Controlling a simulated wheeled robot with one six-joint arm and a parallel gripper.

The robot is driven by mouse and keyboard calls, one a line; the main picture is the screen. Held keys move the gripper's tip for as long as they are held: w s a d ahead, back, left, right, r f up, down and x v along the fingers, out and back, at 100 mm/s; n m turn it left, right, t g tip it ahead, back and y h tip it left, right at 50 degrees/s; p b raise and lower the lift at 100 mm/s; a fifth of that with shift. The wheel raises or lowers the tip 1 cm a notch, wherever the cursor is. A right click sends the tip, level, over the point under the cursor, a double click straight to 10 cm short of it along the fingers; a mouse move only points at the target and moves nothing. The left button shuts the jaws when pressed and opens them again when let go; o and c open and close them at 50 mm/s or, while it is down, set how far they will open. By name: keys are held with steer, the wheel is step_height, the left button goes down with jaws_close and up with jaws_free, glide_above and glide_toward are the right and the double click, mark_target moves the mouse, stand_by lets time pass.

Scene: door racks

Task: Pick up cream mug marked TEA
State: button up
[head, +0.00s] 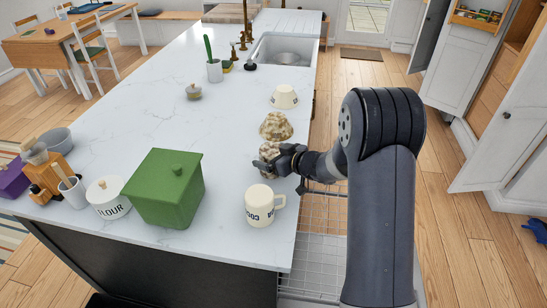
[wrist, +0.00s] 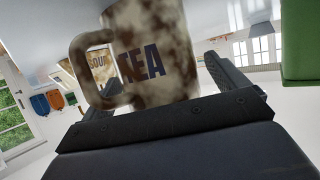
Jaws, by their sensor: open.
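A mug marked with dark letters that read as TEA (wrist: 150,35), its first letter unclear, fills the upper middle of the wrist view. Its surface is mottled brown and cream, and its handle points left. In the head view the mottled mug (head: 266,149) stands on the white island counter (head: 170,100), partly hidden by my gripper (head: 270,161). My gripper (wrist: 165,85) is open, with one finger on each side of the mug in the wrist view. Whether the fingers touch it I cannot tell.
A cream COCOA mug (head: 259,207) and green lidded box (head: 168,190) stand nearer. Another mottled piece (head: 276,126) and a cream mug (head: 284,96) stand beyond. A wire rack (head: 318,240) juts out below the counter's right edge. The counter's middle is mostly clear.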

steer(key=shift+c, duration=0.2)
steer(key=c, duration=1.2)
steer(key=shift+r, duration=0.1)
steer(key=shift+r, duration=0.1)
